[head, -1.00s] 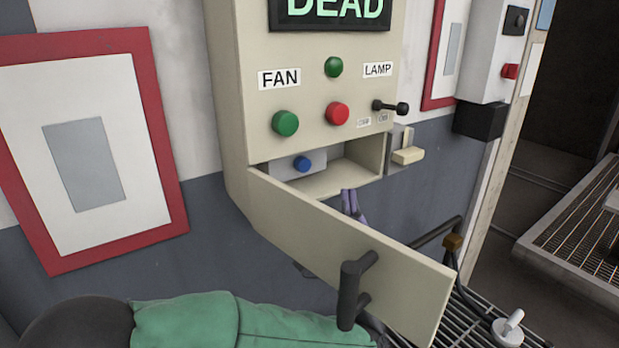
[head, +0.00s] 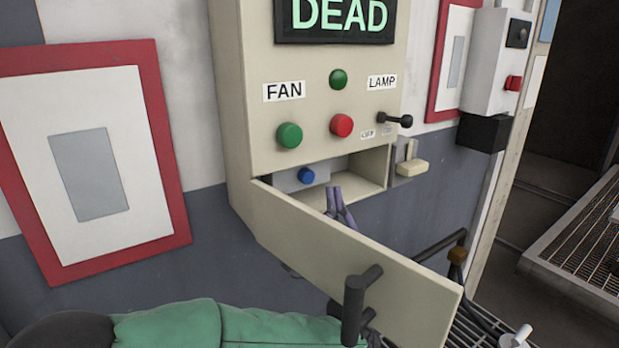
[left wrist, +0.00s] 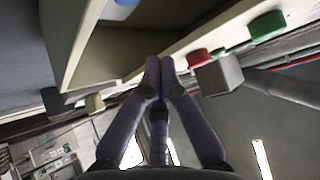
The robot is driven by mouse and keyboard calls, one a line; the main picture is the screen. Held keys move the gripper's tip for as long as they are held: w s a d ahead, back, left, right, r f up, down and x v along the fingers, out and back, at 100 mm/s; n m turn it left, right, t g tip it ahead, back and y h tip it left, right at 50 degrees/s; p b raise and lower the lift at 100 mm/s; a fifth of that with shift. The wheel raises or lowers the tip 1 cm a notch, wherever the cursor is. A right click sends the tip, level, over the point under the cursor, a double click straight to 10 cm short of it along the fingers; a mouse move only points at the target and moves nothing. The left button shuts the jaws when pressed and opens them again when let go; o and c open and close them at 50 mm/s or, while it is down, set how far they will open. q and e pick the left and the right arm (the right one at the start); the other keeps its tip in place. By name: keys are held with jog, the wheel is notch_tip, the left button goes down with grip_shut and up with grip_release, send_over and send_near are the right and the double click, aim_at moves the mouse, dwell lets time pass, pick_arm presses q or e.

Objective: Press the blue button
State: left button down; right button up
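The blue button (head: 306,176) sits on a grey box inside the low compartment of the beige panel (head: 236,110). A sliver of blue, which looks like the button, shows at the top edge of the left wrist view (left wrist: 127,2). The compartment's door flap (head: 400,285) hangs open toward me. My left gripper (head: 335,190) has purple fingers and rises behind the flap, at the compartment's mouth, right of and slightly below the button. Its fingertips (left wrist: 160,72) meet with nothing between them, apart from the button. The flap hides the rest of the gripper. My right gripper is not in view.
Above the compartment are green buttons (head: 289,135), a red button (head: 341,125), a black lever (head: 394,120) and a display reading DEAD (head: 335,18). A cream-handled switch (head: 411,167) is at the right. A black handle (head: 356,300) sticks out from the flap.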

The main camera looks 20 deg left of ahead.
aim_at(311, 183)
pick_arm(q)
jog(key=shift+w+a, duration=0.8)
jog(key=shift+a, duration=0.2)
jog(key=shift+w+a, duration=0.75)
jog(key=shift+a, duration=0.25)
jog(key=shift+w+a, duration=0.1)
jog(key=shift+w+a+r+b, duration=0.1)
jog(key=shift+a+r+b, duration=0.4)
jog(key=shift+a, duration=0.15)
dwell(1.6)
jog(key=shift+f, duration=0.1)
jog(key=shift+d+f+b, duration=0.1)
jog(key=shift+f+b, duration=0.1)
jog(key=shift+b, duration=0.2)
jog(key=shift+d, duration=0.1)
